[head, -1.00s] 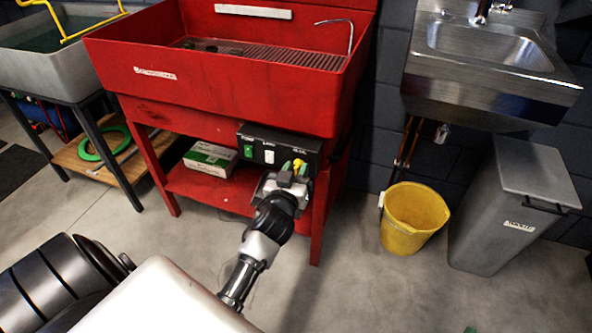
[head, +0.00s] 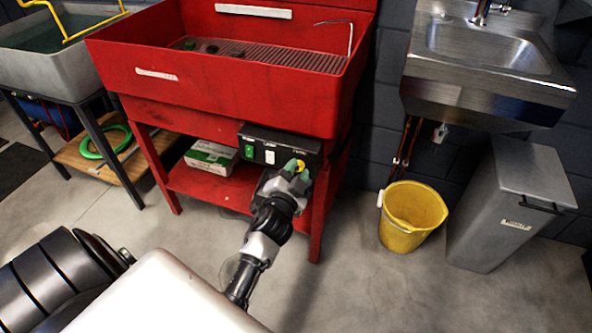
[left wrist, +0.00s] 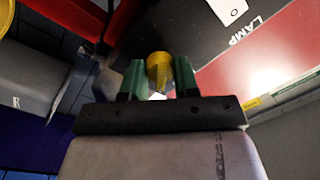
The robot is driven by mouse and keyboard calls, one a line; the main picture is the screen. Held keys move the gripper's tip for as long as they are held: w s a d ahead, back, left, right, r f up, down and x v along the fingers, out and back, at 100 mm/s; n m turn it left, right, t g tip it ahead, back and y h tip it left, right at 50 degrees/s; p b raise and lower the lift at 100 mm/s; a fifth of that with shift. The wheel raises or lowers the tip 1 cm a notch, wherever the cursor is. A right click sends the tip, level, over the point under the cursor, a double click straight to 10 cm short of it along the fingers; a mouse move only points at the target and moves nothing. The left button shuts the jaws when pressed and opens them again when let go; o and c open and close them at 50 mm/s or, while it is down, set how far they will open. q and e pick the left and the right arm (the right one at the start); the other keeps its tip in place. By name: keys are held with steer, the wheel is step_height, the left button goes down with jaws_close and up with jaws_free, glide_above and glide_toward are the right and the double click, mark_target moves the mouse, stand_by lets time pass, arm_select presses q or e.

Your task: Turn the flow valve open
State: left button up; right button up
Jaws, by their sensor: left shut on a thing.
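The flow valve is a yellow knob (left wrist: 160,66) on the dark control box (head: 278,147) under the red wash basin. In the left wrist view it sits between the two green fingertips of my left gripper (left wrist: 159,80). In the head view my left gripper (head: 296,167) is at the right end of the box, shut on the knob, and hides most of it. A little yellow (head: 302,165) shows beside the fingers. The knob's exact turn angle cannot be read. My right gripper is in neither view.
The red basin (head: 220,105) overhangs the box. A white-and-green carton (head: 211,157) lies on the shelf below. A yellow bucket (head: 407,222) and grey bin (head: 500,215) stand right; floor between is clear.

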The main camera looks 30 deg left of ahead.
arm_select(q)
steer(key=shift+m, duration=1.6)
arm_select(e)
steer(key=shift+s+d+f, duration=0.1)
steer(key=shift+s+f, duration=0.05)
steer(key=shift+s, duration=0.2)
arm_select(q)
steer(key=o, duration=0.9)
steer(key=v, duration=1)
steer(key=shift+s, duration=0.4)
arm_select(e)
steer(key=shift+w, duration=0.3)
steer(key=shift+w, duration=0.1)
